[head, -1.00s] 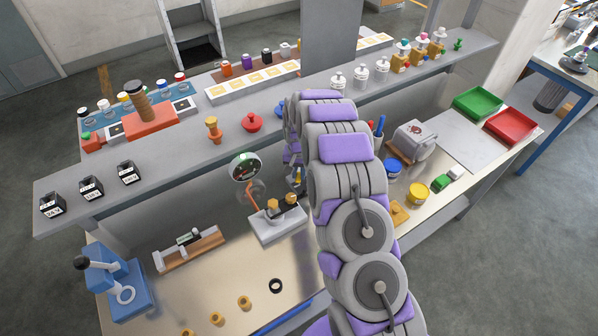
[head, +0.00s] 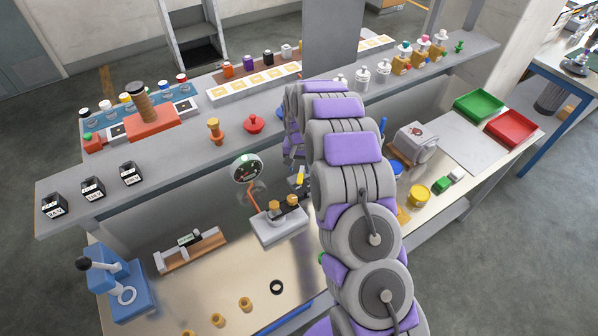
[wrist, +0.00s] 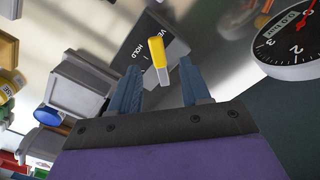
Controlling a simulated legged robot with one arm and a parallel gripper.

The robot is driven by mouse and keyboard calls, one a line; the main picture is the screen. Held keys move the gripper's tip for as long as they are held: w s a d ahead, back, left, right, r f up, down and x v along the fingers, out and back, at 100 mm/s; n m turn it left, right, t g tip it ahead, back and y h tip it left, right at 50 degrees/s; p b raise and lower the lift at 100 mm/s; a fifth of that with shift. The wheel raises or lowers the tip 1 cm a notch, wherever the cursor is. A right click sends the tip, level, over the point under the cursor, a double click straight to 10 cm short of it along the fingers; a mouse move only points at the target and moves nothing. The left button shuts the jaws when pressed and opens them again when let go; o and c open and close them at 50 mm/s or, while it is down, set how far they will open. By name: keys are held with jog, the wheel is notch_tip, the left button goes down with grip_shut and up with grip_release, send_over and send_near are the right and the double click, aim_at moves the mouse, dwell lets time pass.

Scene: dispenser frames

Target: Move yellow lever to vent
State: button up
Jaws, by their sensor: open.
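The yellow lever (wrist: 159,60) shows in the wrist view, its yellow face and pale side standing up from a dark plate (wrist: 143,45). The plate has white lettering, with "HOLD" and a partly covered "VE..." readable. My gripper (wrist: 162,86) is open, with one blue-grey finger on each side of the lever's near end. I cannot tell whether either finger touches it. In the head view a small yellow piece (head: 301,171), likely the lever, shows just left of my arm. My arm hides most of the gripper there.
A round gauge (head: 246,168) stands close by, and its dial (wrist: 292,42) is at the wrist view's upper right. A grey block with brass fittings (head: 279,229) sits below it. The shelf (head: 185,150) carries several bottles. A blue press (head: 116,283) stands at left.

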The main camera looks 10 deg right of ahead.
aim_at(300, 179)
notch_tip(300, 179, up, 13)
jog(key=shift+p, duration=0.3)
jog(key=shift+f, duration=0.1)
jog(key=s+r+n+b, duration=0.1)
jog(key=s+r, duration=0.2)
jog(key=s, duration=0.4)
jog(key=s+d+r+b, duration=0.1)
jog(key=s+r, duration=0.2)
jog(key=s, duration=0.4)
jog(key=s+r+n+b, duration=0.1)
jog(key=s+r, duration=0.2)
jog(key=s, duration=0.3)
jog(key=s+d+f+g+b, duration=0.1)
jog(key=s, duration=1.2)
jog(key=s+d+f+n+b, duration=0.1)
jog(key=s+f, duration=0.1)
jog(key=s, duration=1.2)
jog(key=shift+s+d+n+g+b, duration=0.15)
jog(key=shift+n+g+b, duration=0.15)
jog(key=shift+g+b, duration=0.1)
dwell(0.8)
